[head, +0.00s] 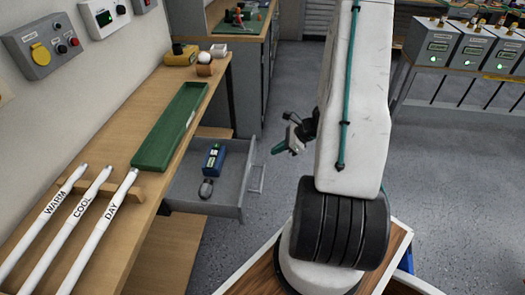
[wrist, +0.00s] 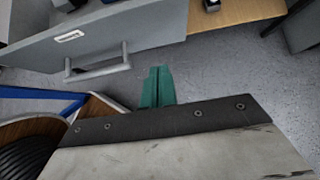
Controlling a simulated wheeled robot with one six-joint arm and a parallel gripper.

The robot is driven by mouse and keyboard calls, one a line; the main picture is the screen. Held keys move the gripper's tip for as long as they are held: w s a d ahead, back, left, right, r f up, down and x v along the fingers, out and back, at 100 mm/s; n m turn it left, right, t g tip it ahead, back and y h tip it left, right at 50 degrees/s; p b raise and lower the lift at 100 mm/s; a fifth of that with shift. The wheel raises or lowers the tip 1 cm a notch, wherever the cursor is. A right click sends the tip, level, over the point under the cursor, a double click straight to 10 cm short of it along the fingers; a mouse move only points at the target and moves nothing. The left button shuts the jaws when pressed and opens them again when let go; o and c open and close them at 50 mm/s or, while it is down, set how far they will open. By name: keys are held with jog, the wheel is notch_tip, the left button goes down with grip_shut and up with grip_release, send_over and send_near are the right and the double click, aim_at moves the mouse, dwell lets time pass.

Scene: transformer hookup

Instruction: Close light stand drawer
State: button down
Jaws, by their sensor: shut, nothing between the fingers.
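The grey drawer (head: 235,196) under the wooden bench stands pulled open in the head view. A blue device (head: 214,157) and a small grey object (head: 206,188) lie inside it. The drawer front (wrist: 140,32) and its bar handle (wrist: 97,66) also show in the wrist view, at the upper left. My gripper (head: 284,146) is in the air to the right of the drawer in the head view, partly hidden by my arm. Its green fingers (wrist: 158,84) are together and empty, apart from the handle in the wrist view.
The bench (head: 121,171) carries a green tray (head: 172,124) and white tubes labelled WARM, COOL and DAY (head: 68,228). A yellow device (head: 181,55) sits at its far end. Open floor (head: 255,250) lies right of the drawer. A table with grey boxes (head: 437,45) stands at the right back.

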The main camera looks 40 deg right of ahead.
jog(key=w+a, duration=0.1)
jog(key=w, duration=0.1)
jog(key=w+a+f, duration=0.1)
jog(key=w+a, duration=0.1)
jog(key=shift+w+a+f, duration=0.2)
jog(key=shift+w, duration=0.1)
